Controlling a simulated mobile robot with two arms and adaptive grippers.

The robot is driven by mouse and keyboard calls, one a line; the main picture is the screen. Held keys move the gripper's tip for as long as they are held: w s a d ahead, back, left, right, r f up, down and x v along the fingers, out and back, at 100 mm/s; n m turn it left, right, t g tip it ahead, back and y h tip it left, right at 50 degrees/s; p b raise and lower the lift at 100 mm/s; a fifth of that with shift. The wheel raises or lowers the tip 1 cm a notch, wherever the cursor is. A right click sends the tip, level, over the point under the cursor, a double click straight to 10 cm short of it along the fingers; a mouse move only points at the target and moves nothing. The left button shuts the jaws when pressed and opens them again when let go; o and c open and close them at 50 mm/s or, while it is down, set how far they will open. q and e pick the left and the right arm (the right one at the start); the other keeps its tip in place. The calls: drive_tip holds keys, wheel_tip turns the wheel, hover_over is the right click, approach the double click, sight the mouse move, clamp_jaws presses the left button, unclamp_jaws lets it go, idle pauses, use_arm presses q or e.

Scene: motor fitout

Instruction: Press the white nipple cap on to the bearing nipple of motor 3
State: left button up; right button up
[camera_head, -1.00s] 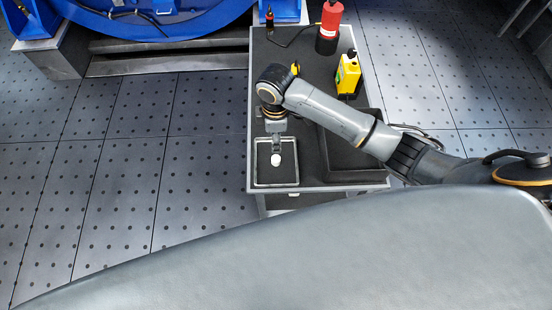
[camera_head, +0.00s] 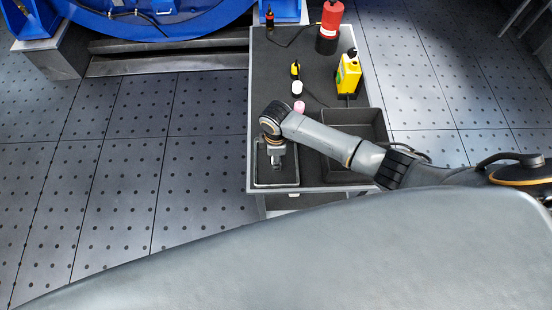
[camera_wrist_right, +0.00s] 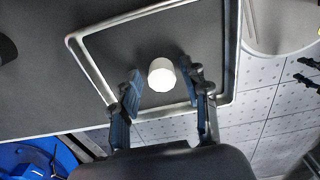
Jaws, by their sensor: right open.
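The white nipple cap (camera_wrist_right: 161,75) sits on the dark floor of a shallow metal-rimmed tray (camera_wrist_right: 84,67), seen in the right wrist view. My right gripper (camera_wrist_right: 161,82) is open, with one finger on each side of the cap. I see no clear contact between the fingers and the cap. In the head view my right gripper (camera_head: 277,164) points down into the tray (camera_head: 258,184) and hides the cap. A blue motor (camera_head: 160,15) is partly in view at the top left; its number and bearing nipple cannot be made out. My left gripper is not in view.
The cart top (camera_head: 270,100) also carries a red bottle (camera_head: 328,30), a yellow bottle (camera_head: 348,74), a small black-and-yellow item (camera_head: 295,70), a white item (camera_head: 297,88), a pink item (camera_head: 299,106) and a black bin (camera_head: 365,118). Open floor lies left of the cart.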

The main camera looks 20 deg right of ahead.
drive_tip(key=c, duration=0.7)
drive_tip(key=shift+r, duration=0.1)
